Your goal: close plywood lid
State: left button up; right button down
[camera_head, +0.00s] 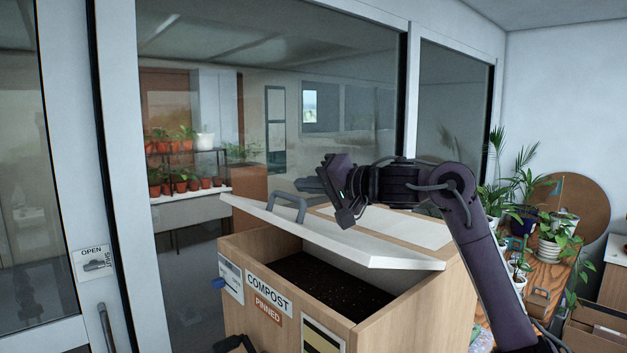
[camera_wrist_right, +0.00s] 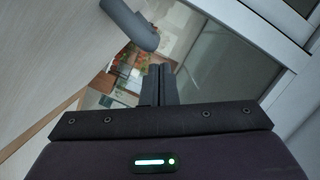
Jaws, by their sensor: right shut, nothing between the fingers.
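A grey handle (camera_head: 287,207) stands on the lid; in the right wrist view a grey bar (camera_wrist_right: 132,24), likely this handle, shows at the top. Dark soil (camera_head: 325,284) shows through the gap under the lid. My right gripper (camera_head: 312,186) is above the lid, just behind and right of the handle, apart from it as far as I can tell. Its fingers (camera_wrist_right: 158,84) are together and empty.
A glass wall (camera_head: 340,110) stands behind the box. A door with an open/shut sign (camera_head: 93,262) is at the left. Potted plants (camera_head: 553,240) stand on a wooden bench at the right.

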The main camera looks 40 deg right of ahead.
jog(key=a+f+n+b, duration=0.1)
jog(key=a+f+b, duration=0.1)
jog(key=f, duration=0.3)
jog(key=a+f+n+h+b, duration=0.1)
jog(key=a+f+n+b, duration=0.1)
jog(key=a+f+b, duration=0.1)
jog(key=shift+s+a+f, duration=0.25)
jog(key=shift+f, duration=0.6)
